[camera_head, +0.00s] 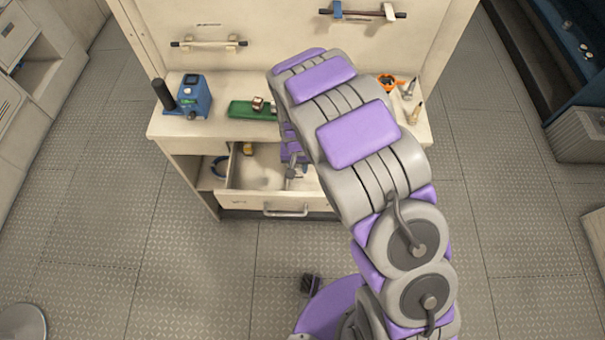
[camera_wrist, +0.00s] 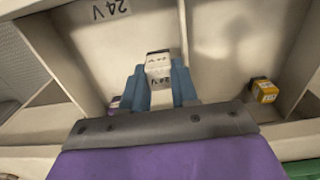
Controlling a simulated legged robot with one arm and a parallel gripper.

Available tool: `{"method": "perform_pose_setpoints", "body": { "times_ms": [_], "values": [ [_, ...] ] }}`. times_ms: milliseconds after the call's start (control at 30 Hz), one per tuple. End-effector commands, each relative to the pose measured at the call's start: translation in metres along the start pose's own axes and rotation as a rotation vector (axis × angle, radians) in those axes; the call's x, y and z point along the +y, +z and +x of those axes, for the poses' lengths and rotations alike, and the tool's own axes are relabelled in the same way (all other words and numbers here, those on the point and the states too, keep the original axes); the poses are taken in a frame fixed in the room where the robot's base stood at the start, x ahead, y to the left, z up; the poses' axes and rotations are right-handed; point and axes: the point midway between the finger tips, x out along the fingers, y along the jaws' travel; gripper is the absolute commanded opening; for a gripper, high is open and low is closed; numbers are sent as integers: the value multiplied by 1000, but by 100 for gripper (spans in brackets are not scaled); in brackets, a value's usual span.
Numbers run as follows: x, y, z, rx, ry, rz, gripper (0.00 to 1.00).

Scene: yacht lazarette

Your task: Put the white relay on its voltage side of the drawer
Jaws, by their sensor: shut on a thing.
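The white relay (camera_wrist: 158,66) is between the fingers of my gripper (camera_wrist: 160,92) in the wrist view, with "24 V" printed on its face. My gripper is shut on it. The open drawer (camera_head: 285,202) has a divider (camera_wrist: 184,32) down its middle. In the wrist view the relay shows just left of the divider, over the side labelled 24 V (camera_wrist: 97,10). I cannot tell its height above the drawer floor. A yellow relay (camera_wrist: 264,91) lies on the other side; it also shows in the head view (camera_head: 248,149). My arm hides part of the drawer's right side there.
On the worktop (camera_head: 180,128) stand a blue device (camera_head: 195,95) and a green board (camera_head: 252,110) at left. An orange round thing (camera_head: 388,83) and small tools (camera_head: 412,105) lie at right. The floor (camera_head: 190,260) before the drawer is mostly clear.

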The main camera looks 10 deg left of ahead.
Motion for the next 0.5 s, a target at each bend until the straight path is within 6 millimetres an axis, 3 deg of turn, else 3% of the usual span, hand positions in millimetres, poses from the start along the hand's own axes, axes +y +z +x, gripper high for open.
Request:
{"method": "perform_pose_setpoints", "body": {
  "times_ms": [400,500],
  "values": [
    [1,0,47,0,-1,1,0],
    [0,0,49,1,1,0,0]
  ]
}}
